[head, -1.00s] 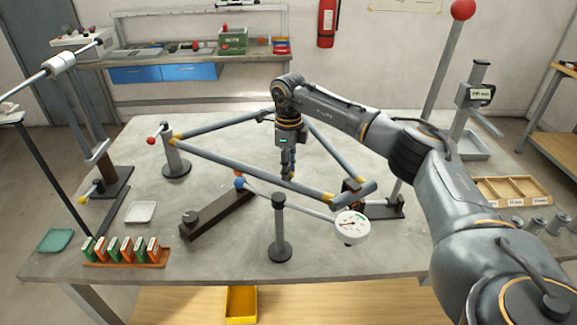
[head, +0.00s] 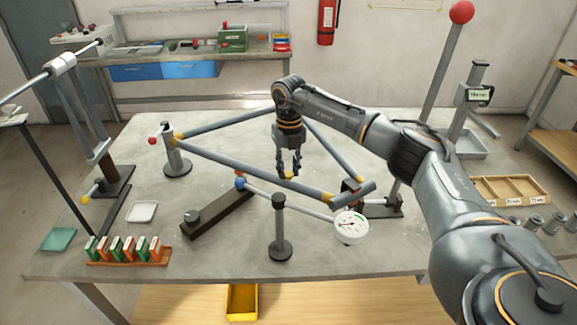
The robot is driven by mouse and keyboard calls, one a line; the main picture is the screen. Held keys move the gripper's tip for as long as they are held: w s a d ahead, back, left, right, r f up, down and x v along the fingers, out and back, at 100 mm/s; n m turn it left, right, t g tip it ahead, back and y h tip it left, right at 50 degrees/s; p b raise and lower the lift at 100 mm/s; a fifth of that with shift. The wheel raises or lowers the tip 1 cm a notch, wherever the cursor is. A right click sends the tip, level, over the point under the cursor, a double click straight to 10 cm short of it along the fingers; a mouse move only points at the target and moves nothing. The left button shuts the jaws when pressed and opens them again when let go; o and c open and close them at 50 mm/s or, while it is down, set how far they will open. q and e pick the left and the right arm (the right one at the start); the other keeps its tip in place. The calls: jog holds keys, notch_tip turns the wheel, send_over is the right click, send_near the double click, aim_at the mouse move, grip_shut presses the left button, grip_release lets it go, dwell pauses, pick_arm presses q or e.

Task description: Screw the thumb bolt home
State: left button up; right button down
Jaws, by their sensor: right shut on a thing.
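A bicycle-like frame of grey-blue tubes (head: 240,167) with yellow joints is held in a jig on the grey table. My right gripper (head: 290,172) points down over the middle of the frame, at its near long tube. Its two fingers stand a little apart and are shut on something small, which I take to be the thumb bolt. The fingers hide most of it, so its thread and depth cannot be made out. A yellow patch shows at the fingertips. My left gripper is not in view.
A dial gauge (head: 350,227) and a dark post (head: 280,232) stand in front of the frame. A dark bar (head: 217,214) lies left of the post. A red-ball rod (head: 446,75) rises at right.

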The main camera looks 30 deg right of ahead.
aim_at(289, 173)
jog(key=m+p, duration=0.1)
jog(key=m, duration=0.5)
jog(key=shift+r, duration=0.15)
jog(key=m+p, duration=0.1)
jog(key=m, duration=0.5)
jog(key=shift+w+m, duration=0.1)
jog(key=shift+m, duration=0.2)
jog(key=c, duration=1.1)
grip_release()
jog(key=shift+o, duration=0.2)
notch_tip(289, 173, up, 12)
